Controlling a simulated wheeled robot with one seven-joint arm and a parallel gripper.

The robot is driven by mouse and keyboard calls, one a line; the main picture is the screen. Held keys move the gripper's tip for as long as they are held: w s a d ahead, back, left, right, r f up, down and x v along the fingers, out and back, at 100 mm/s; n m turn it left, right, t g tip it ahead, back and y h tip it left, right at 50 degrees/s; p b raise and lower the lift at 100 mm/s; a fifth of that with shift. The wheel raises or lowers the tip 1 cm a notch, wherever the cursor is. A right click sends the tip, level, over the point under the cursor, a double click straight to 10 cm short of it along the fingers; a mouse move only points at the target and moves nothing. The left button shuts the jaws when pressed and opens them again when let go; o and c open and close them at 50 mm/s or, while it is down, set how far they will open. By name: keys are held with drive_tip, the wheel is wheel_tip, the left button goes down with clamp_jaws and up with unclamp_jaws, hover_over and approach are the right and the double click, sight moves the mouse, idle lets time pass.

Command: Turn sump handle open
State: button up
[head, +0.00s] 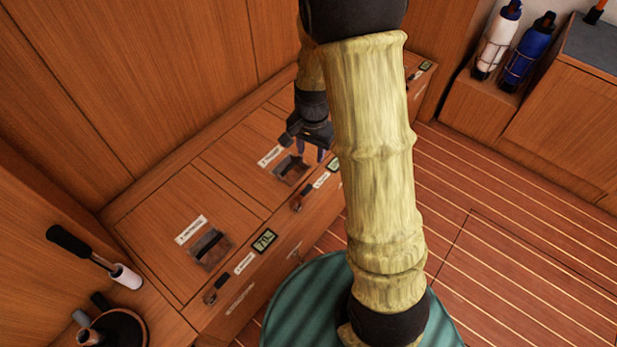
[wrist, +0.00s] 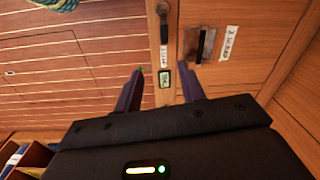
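Small dark lever handles sit along the front edge of a wooden bench: one at the near end (head: 216,289), one mid-bench (head: 303,197) and a partly hidden one at the far end (head: 415,75). Their labels are too small to read, so I cannot tell which is the sump handle. My gripper (head: 311,151) is above the bench, beyond the mid-bench lever. In the wrist view my gripper (wrist: 160,70) has its two fingers apart with nothing held. A handle (wrist: 163,12) shows at the top of that view, beyond the fingertips, apart from them.
The bench top has hatches with recessed pulls (head: 210,247) and small green displays (head: 264,240). Bottles (head: 528,50) are racked at the upper right. The striped floor (head: 500,240) is clear.

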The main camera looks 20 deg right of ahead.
sight(309, 187)
drive_tip(key=shift+w+f+m, duration=0.45)
drive_tip(key=shift+w+m, duration=0.05)
drive_tip(key=shift+w, duration=0.15)
drive_tip(key=shift+w+f+m, duration=0.45)
drive_tip(key=shift+w+m, duration=0.05)
drive_tip(key=shift+w, duration=0.1)
drive_tip(key=shift+f, duration=0.1)
wheel_tip(309, 187, down, 17)
drive_tip(key=b, duration=0.5)
drive_tip(key=shift+f+b, duration=0.1)
drive_tip(key=shift+b, duration=0.2)
drive_tip(key=shift+c, duration=0.2)
clamp_jaws()
